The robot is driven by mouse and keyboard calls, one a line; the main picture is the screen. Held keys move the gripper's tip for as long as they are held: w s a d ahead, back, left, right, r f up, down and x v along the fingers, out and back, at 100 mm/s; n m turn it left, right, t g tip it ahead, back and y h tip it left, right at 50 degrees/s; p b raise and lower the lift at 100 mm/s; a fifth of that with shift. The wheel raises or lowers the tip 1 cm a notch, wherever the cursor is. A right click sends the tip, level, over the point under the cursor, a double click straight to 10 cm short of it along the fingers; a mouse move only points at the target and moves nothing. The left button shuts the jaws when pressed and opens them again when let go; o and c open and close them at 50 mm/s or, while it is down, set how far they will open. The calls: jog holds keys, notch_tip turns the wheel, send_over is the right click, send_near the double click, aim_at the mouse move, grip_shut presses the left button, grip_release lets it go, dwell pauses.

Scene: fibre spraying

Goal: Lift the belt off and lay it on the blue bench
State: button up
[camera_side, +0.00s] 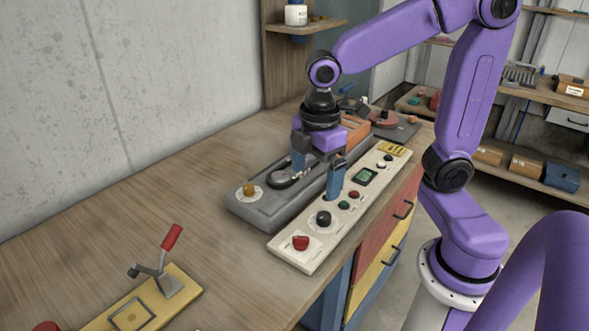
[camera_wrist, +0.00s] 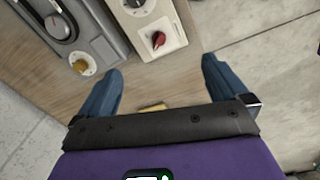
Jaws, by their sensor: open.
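A dark belt-like loop (camera_side: 287,179) sits on the grey machine base (camera_side: 268,211), partly hidden behind my gripper. In the wrist view the loop (camera_wrist: 72,31) runs around a round pale part at the upper left. My gripper (camera_side: 318,166) is open and empty, its blue fingers apart above the machine and its control panel. The fingers also show spread wide in the wrist view (camera_wrist: 160,70), with bare wood between them. The workbench has a wooden top (camera_side: 150,200) and a blue frame (camera_side: 336,292); I see no separate blue bench.
A cream control panel (camera_side: 284,248) with knobs and a red button stands beside the machine at the bench's front edge. A yellow fixture with a red-handled clamp (camera_side: 168,260) lies at the lower left. Shelves stand behind at right.

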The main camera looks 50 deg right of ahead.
jog(key=w+d+r+n+h, duration=0.1)
jog(key=w+d+r+n, duration=0.2)
jog(key=w+d, duration=1.4)
jog(key=shift+g, duration=0.3)
jog(key=f, duration=0.3)
jog(key=w+f, duration=0.1)
jog(key=f, duration=0.7)
jog(key=shift+w+d+f, duration=0.15)
jog(key=shift+w+f, duration=0.05)
jog(key=shift+f, duration=0.05)
jog(key=shift+w+d+f, duration=0.1)
jog(key=shift+f, duration=1.4)
jog(key=shift+w+d+f, duration=0.1)
jog(key=shift+f, duration=1.35)
jog(key=c, duration=1)
